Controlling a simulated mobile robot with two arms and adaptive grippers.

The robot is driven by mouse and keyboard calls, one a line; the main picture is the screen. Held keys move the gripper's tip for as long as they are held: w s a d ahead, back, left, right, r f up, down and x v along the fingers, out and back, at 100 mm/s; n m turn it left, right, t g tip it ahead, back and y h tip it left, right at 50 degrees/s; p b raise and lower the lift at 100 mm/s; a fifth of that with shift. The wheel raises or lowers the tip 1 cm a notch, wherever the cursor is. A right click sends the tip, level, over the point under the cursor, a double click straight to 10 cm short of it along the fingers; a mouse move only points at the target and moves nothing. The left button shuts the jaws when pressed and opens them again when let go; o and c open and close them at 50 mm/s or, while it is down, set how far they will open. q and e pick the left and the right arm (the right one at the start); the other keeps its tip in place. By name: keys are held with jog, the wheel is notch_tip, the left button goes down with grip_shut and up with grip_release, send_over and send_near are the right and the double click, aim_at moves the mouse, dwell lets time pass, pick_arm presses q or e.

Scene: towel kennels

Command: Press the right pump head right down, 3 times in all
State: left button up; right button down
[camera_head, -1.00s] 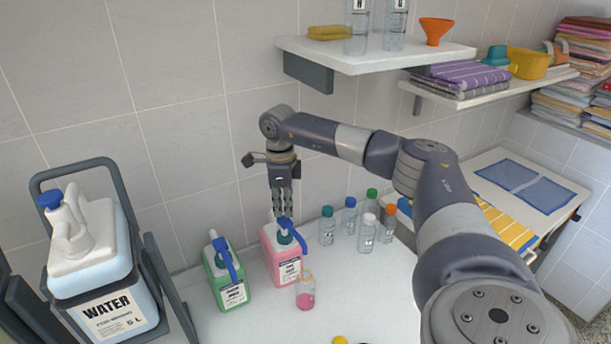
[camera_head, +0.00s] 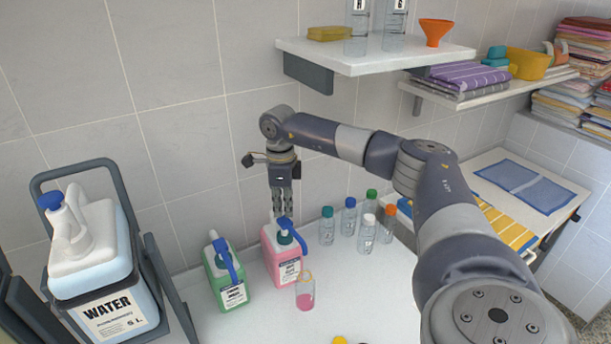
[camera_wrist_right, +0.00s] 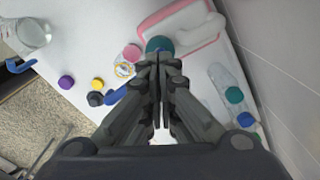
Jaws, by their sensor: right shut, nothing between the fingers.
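The right pump bottle is a pink jug (camera_head: 270,246) with a white label, standing on the white table. Its pump head (camera_head: 286,224) has a teal collar and a blue spout pointing to the front right. My right gripper (camera_head: 283,212) is shut and empty, pointing down just over this pump head; I cannot tell whether the fingertips touch it. In the right wrist view the teal collar (camera_wrist_right: 157,43) shows beyond the shut fingers (camera_wrist_right: 158,62), which hide part of the pump. A small clear bottle with pink liquid (camera_head: 305,300) stands below the spout. My left gripper is out of view.
A green pump bottle (camera_head: 216,277) stands to the left of the pink one. Several clear capped bottles (camera_head: 366,238) stand to the right. A water canister (camera_head: 88,245) is at far left. A wall shelf (camera_head: 375,58) hangs above the arm.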

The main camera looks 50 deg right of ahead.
aim_at(284, 219)
jog(key=shift+f+b, duration=1.2)
jog(key=shift+f, duration=1.15)
jog(key=shift+r+p, duration=2)
jog(key=shift+r, duration=0.65)
jog(key=shift+f, duration=0.2)
